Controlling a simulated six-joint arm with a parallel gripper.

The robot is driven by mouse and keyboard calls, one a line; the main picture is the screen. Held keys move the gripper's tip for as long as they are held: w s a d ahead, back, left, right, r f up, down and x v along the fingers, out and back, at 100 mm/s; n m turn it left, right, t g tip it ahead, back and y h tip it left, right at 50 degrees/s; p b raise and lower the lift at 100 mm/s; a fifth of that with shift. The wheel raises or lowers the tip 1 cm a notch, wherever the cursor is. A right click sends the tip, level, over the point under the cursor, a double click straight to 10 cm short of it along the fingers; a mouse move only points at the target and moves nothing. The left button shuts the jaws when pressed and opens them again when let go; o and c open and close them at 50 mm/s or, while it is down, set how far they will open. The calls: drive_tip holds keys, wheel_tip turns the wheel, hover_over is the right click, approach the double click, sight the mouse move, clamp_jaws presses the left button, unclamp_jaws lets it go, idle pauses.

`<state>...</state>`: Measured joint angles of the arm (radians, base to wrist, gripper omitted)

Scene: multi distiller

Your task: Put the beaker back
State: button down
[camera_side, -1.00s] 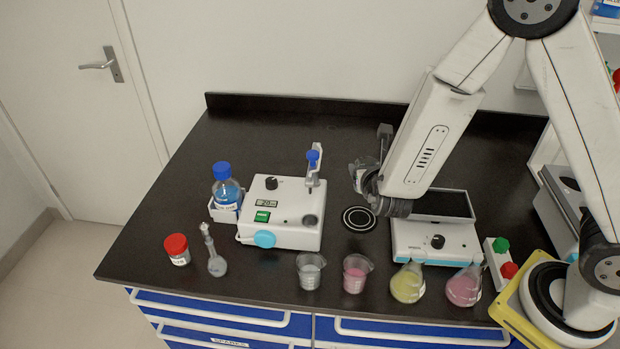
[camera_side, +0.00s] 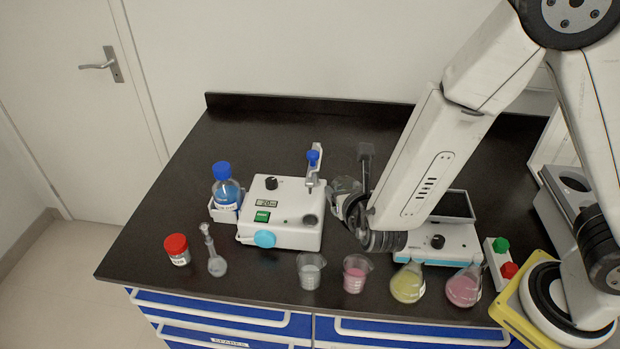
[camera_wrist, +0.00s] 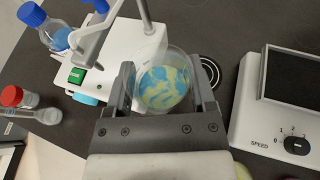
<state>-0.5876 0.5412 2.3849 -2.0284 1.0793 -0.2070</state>
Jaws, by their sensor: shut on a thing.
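My gripper (camera_wrist: 163,90) is shut on a clear beaker (camera_wrist: 164,72) with swirled blue and yellow contents. In the wrist view its fingers press the beaker from both sides. In the side view the beaker (camera_side: 342,186) is just right of the white hotplate-like device, partly hidden by my gripper (camera_side: 352,200). I cannot tell how far it is above the bench. A black round pad with white rings (camera_wrist: 210,70) shows to the right of the beaker in the wrist view; in the side view my arm hides it.
Beakers with pale (camera_side: 310,271) and pink (camera_side: 355,272) contents stand along the front edge, beside yellow (camera_side: 407,284) and pink (camera_side: 463,287) flasks. The white device (camera_side: 281,214) with a clamp post is at left; a second device (camera_side: 435,242) is at right. The rear bench is clear.

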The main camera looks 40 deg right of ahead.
drive_tip(key=s+a+r+n+t+y, duration=0.1)
drive_tip(key=s+a+n+y, duration=0.1)
drive_tip(key=s+a, duration=0.7)
drive_tip(key=shift+a+r+n+y, duration=0.4)
drive_tip(key=shift+a+y, duration=0.2)
drive_tip(key=shift+a, duration=0.6)
drive_tip(key=shift+w+a+f, duration=1)
drive_tip(key=shift+w+f, duration=0.6)
drive_tip(key=shift+w, duration=0.4)
drive_tip(key=shift+w+a+f, duration=1)
drive_tip(key=shift+w+f, duration=0.55)
drive_tip(key=shift+w, duration=0.5)
drive_tip(key=shift+w+a+f, duration=1)
drive_tip(key=shift+w+f, duration=0.6)
drive_tip(key=shift+w, duration=0.4)
drive_tip(key=shift+w+a+f, duration=0.1)
drive_tip(key=shift+w+f, duration=0.2)
drive_tip(key=shift+f, duration=1.5)
